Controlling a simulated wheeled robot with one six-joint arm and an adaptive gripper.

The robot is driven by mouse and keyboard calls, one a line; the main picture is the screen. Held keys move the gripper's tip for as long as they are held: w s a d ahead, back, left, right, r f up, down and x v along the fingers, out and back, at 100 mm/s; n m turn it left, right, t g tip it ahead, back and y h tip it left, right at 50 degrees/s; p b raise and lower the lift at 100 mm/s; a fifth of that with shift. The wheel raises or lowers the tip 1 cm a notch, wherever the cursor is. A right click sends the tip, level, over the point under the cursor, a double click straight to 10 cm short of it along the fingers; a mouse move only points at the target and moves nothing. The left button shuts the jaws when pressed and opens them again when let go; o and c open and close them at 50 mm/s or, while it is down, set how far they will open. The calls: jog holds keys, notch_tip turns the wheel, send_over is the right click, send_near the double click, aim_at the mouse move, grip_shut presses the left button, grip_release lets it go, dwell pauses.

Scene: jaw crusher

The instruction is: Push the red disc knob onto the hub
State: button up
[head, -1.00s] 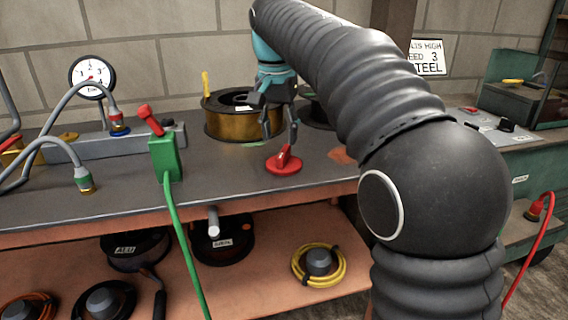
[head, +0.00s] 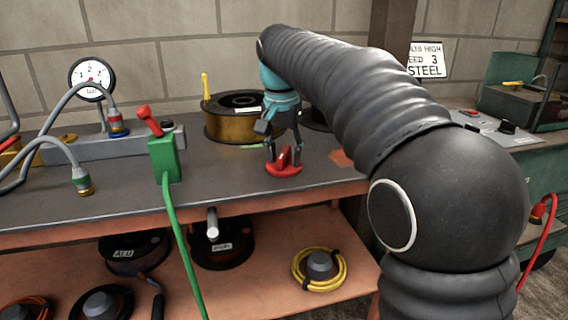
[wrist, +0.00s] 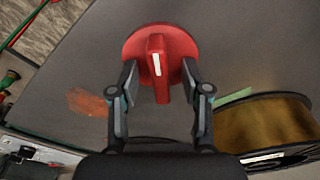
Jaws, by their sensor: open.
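The red disc knob (head: 284,168) lies flat on the grey bench top, its raised grip bar and white mark facing up. In the wrist view the knob (wrist: 160,48) sits at the top centre, between and just beyond my fingertips. My gripper (head: 284,150) is open above the knob, fingers pointing down, one on each side of the grip bar. It also shows in the wrist view (wrist: 158,75); a gap is visible between each finger and the bar. I cannot clearly identify the hub in these frames.
A brown wire spool (head: 236,118) stands close behind my gripper. A green box with a red lever (head: 165,158) and its green cable are to the left. A gauge (head: 91,78) and grey hoses are farther left. The bench top (head: 225,185) left of the knob is clear.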

aim_at(288, 162)
grip_shut()
jog(key=shift+r, duration=0.6)
jog(key=r, duration=0.1)
jog(key=r+p, duration=0.1)
jog(key=d+r, duration=0.1)
jog(key=shift+w+r, duration=0.35)
jog(key=shift+r, duration=0.05)
jog(key=w+d+r+p, duration=0.2)
jog(key=w+d+r, duration=0.3)
jog(key=d, duration=0.4)
jog(key=shift+r, duration=0.5)
jog(key=shift+d, duration=0.1)
